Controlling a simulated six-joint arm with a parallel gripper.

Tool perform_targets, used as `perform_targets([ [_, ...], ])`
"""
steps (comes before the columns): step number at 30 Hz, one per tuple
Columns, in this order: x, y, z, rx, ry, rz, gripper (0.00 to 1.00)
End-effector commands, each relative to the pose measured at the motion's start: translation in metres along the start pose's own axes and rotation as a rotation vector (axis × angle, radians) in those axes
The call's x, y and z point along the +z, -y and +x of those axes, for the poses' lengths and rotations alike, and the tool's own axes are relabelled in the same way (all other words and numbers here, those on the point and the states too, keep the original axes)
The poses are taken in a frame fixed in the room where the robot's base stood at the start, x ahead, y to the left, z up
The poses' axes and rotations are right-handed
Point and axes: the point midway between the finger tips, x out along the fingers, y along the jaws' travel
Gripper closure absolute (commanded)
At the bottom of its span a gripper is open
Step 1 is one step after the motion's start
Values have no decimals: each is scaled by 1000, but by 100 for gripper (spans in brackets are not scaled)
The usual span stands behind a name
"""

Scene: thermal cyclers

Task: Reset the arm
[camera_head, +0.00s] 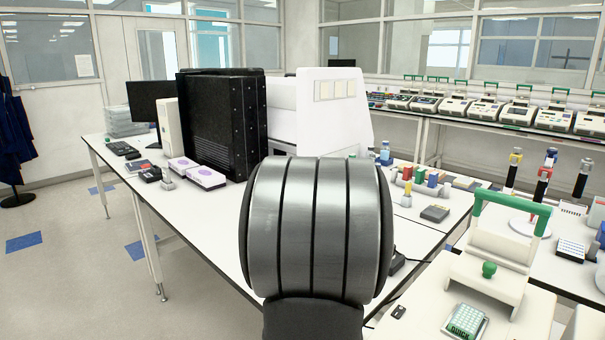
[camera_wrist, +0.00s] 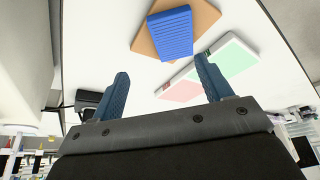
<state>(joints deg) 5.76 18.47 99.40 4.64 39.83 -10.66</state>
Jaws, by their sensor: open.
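My gripper (camera_wrist: 160,88) shows in the wrist view with its two blue fingers spread apart. It is open and nothing is between the fingers. A blue ribbed block (camera_wrist: 171,33) on a brown board lies beyond the fingertips, apart from them. In the head view a large grey ribbed part of my arm fills the middle, and the gripper's fingers do not show there.
A white thermal cycler (camera_head: 495,255) with a green handle stands at the right. A black tower (camera_head: 222,125) and a white machine (camera_head: 318,105) stand on the bench behind my arm. A flat pink and green item (camera_wrist: 222,70) lies beside the brown board (camera_wrist: 202,16).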

Motion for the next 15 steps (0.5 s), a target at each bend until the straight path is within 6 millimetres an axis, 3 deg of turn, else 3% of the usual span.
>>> perform_targets([
  [15,27,-75,-70,2,-1,4,28],
])
